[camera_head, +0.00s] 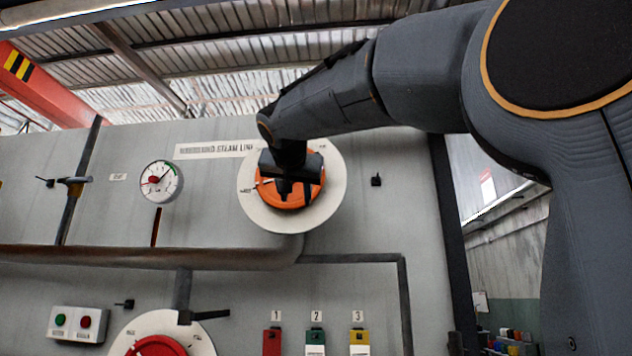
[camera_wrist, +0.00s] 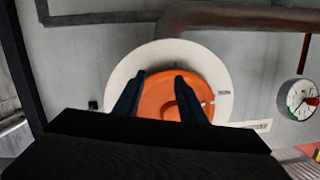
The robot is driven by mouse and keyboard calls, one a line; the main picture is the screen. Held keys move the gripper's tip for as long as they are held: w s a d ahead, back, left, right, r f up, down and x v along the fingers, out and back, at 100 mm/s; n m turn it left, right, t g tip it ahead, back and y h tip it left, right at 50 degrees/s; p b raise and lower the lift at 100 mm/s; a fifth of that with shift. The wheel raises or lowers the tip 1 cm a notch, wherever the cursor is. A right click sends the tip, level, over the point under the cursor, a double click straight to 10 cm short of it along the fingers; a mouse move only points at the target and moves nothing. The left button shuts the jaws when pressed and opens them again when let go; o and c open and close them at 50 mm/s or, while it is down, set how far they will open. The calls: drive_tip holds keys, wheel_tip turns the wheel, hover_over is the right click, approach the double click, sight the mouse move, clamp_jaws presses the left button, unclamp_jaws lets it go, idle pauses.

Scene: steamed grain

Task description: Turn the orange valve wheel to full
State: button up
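The orange valve wheel (camera_head: 277,191) sits on a round white dial plate (camera_head: 327,205) on the grey panel, below a steam line label. In the head view my arm covers its upper part. My gripper (camera_head: 291,195) is in front of the wheel. In the wrist view the two dark fingers (camera_wrist: 162,90) are spread apart over the orange wheel (camera_wrist: 199,92), and its surface shows between them. I cannot tell whether the fingertips touch it. Marks on the white plate (camera_wrist: 121,72) are partly hidden and too small to read fully.
A round gauge (camera_head: 161,181) is left of the dial. A brown pipe (camera_head: 150,258) runs below it. A red wheel (camera_head: 157,346) on another white dial, a button box (camera_head: 78,324) and three coloured tags numbered 1, 2 and 3 (camera_head: 315,340) are lower down.

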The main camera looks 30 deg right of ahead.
drive_tip(key=s+d+r+m+t+h, duration=0.1)
drive_tip(key=s+r, duration=0.2)
drive_tip(key=r, duration=0.3)
drive_tip(key=s+d+r+m+h, duration=0.1)
drive_tip(key=s+r+m, duration=0.15)
drive_tip(key=r, duration=0.25)
drive_tip(key=shift+n, duration=0.45)
drive_tip(key=p+x, duration=0.3)
drive_tip(key=x, duration=0.4)
drive_tip(key=shift+d+r+p, duration=0.1)
drive_tip(key=shift+d+p, duration=0.2)
drive_tip(key=shift+c, duration=0.3)
clamp_jaws()
